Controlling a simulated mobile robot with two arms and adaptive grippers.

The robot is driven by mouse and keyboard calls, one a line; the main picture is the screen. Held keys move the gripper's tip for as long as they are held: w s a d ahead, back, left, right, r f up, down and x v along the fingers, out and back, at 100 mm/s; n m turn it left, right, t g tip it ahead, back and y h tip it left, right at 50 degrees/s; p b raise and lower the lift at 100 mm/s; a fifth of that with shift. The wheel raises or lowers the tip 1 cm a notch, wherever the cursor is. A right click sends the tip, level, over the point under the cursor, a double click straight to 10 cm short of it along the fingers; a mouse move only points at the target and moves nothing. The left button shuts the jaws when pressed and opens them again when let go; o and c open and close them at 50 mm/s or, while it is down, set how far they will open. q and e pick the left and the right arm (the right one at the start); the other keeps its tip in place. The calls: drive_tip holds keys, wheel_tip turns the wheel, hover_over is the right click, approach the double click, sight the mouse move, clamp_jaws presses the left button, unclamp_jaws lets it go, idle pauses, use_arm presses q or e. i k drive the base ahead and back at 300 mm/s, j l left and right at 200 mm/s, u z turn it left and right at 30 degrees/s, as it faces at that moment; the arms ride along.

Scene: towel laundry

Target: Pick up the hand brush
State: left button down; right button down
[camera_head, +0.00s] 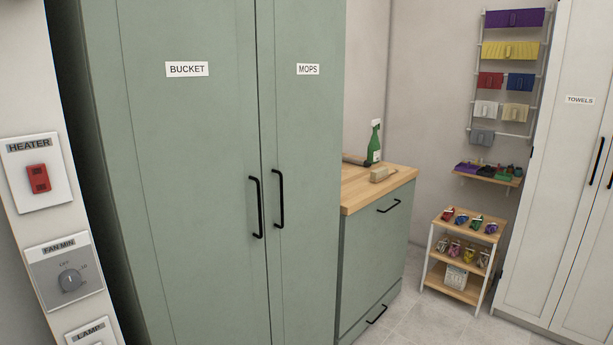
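A hand brush (379,175) with a pale wooden body lies on the wooden countertop (352,198) of the low green cabinet, near its front edge. A dark, long object (356,160) lies just behind it; I cannot tell what it is. A green spray bottle (374,143) with a white head stands upright at the back of the countertop. Neither of my grippers shows in the head view.
A tall green cabinet (200,180) with shut doors stands left of the counter. A small wooden shelf rack (466,262) and a white towels cabinet (560,200) stand to the right. Tiled floor (420,318) is clear before the low cabinet. Wall switches (70,278) are close at left.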

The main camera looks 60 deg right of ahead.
sight(379, 174)
drive_tip(key=z, duration=2.3)
drive_tip(key=i+l+z, duration=0.15)
drive_tip(key=i+z, duration=0.15)
drive_tip(key=i, duration=0.4)
drive_tip(key=i+z, duration=0.35)
drive_tip(key=i, duration=0.35)
drive_tip(key=i+j+z, duration=0.3)
drive_tip(key=i, duration=0.4)
drive_tip(key=i+l+u, duration=0.2)
drive_tip(key=i, duration=0.2)
drive_tip(key=i+u, duration=0.2)
drive_tip(key=i, duration=0.25)
drive_tip(key=i+l+u, duration=0.2)
drive_tip(key=i, duration=0.2)
